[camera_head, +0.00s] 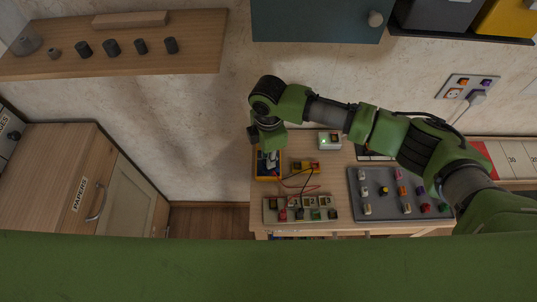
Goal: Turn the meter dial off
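A small yellow device with black and red leads (306,167), apparently the meter, lies on the wooden workbench (340,180). Its dial is too small to make out, so I cannot tell its setting. My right arm reaches in from the right and bends down at the wrist. My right gripper (265,138) is above the back left of the bench, left of the meter and apart from it in the picture. Its fingertips are dark and partly hidden, so its opening is unclear. My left gripper is not in view.
A yellow bin (267,177) stands below my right gripper. A white box with a green light (329,141) is behind the meter. A terminal board (300,209) lies in front; a grey board with several coloured parts (386,196) is right. A wooden shelf (150,62) is upper left.

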